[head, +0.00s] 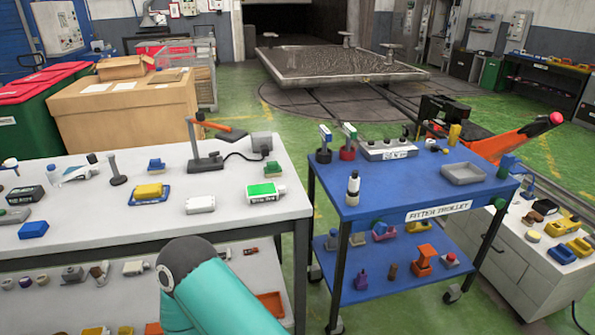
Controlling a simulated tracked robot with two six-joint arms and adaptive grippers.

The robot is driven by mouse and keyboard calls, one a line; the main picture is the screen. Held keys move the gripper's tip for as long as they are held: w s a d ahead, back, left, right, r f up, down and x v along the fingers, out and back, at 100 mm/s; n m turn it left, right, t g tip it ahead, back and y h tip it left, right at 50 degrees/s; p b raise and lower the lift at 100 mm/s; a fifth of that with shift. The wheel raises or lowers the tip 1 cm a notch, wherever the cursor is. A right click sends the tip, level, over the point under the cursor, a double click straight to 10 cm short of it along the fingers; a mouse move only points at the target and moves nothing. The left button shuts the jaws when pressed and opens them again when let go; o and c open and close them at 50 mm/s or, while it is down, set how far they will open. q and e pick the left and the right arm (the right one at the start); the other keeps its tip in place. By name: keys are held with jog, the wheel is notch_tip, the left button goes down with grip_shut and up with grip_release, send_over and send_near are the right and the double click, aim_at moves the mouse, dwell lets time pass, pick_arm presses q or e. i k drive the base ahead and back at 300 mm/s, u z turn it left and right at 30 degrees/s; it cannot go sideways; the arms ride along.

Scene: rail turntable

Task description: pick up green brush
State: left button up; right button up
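A small green brush-like block (273,169) sits on the white table (125,239) at the left, near its right back part, just behind a green-and-white box. It is small in the view, so its bristles cannot be made out. Neither of my grippers shows in the head view. A teal link of my own arm rises at the bottom middle, in front of the table's front edge, well short of the green block.
A lamp-like stand (205,158) with an orange arm and cable stands left of the green block. A yellow block on a blue base (149,192) and a white box (200,204) lie nearer. The blue fitter trolley (400,203) stands to the right, across a gap.

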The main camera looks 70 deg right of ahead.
aim_at(273, 170)
jog(key=u, duration=1.25)
jog(key=i, duration=0.1)
jog(key=z, duration=2.7)
jog(key=i, duration=0.6)
jog(key=u, duration=0.35)
jog(key=k, duration=0.75)
jog(key=z, duration=0.25)
jog(key=i, duration=0.85)
jog(key=u, duration=0.1)
